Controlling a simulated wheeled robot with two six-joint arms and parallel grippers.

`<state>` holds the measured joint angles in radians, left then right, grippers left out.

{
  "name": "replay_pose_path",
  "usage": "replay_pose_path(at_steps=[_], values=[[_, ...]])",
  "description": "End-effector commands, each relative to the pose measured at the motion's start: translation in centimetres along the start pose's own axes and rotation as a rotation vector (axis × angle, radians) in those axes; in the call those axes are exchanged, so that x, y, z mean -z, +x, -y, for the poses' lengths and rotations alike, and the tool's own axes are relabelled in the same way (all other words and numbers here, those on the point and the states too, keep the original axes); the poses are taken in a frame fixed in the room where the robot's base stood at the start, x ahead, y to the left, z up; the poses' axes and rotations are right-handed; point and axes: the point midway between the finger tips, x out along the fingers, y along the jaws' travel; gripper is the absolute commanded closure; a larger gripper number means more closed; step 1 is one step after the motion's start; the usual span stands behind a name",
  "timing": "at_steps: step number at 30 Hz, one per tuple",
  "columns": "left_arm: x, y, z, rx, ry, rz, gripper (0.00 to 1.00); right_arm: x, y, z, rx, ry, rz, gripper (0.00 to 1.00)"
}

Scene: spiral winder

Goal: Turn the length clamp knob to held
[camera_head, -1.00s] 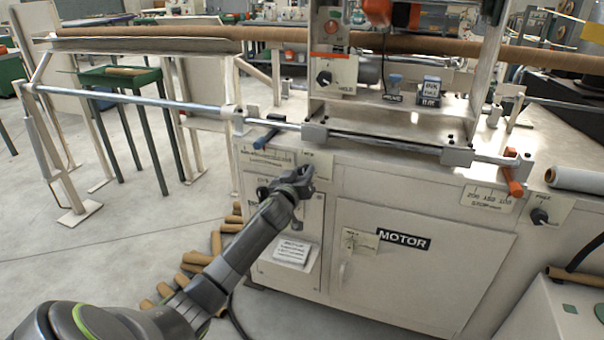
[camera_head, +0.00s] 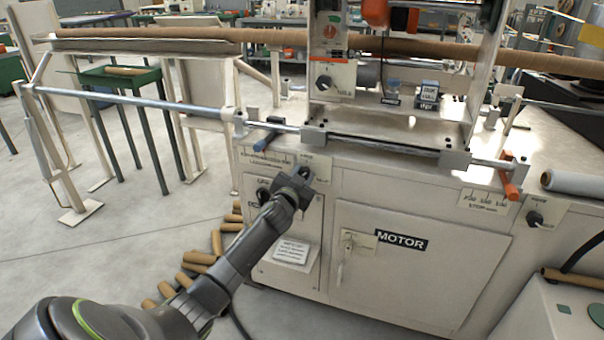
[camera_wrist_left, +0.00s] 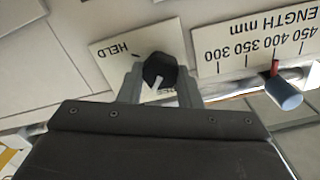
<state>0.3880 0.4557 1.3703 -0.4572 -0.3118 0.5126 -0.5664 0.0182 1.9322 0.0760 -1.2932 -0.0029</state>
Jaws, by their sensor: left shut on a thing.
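The length clamp knob (camera_wrist_left: 158,69) is black with a white pointer line, on a pale plate (camera_wrist_left: 118,50) in the left wrist view. The word HELD is upside down on the plate, left of the knob. The pointer is directed down the picture, away from HELD, toward another label mostly hidden by my gripper. My left gripper (camera_wrist_left: 160,82) has one finger on each side of the knob and is shut on it. In the head view my left gripper (camera_head: 307,174) is at the upper left of the cabinet front and hides the knob.
A LENGTH mm scale (camera_wrist_left: 262,50) and a blue-ended handle (camera_wrist_left: 284,92) are right of the knob in the wrist view. The MOTOR door (camera_head: 400,270) and another knob (camera_head: 534,218) are farther right. Cardboard tubes (camera_head: 200,258) lie on the floor by my arm.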

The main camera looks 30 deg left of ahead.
Motion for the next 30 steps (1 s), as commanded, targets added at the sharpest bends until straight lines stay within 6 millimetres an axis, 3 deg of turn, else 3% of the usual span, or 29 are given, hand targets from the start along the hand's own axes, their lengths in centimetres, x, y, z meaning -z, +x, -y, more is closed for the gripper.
replay_pose_path(at_steps=[30], values=[[-0.1,0.0,-0.4,0.000,0.964,-0.002,0.92,-2.2,7.4,-2.4,-0.055,-0.028,-0.001,0.64]])
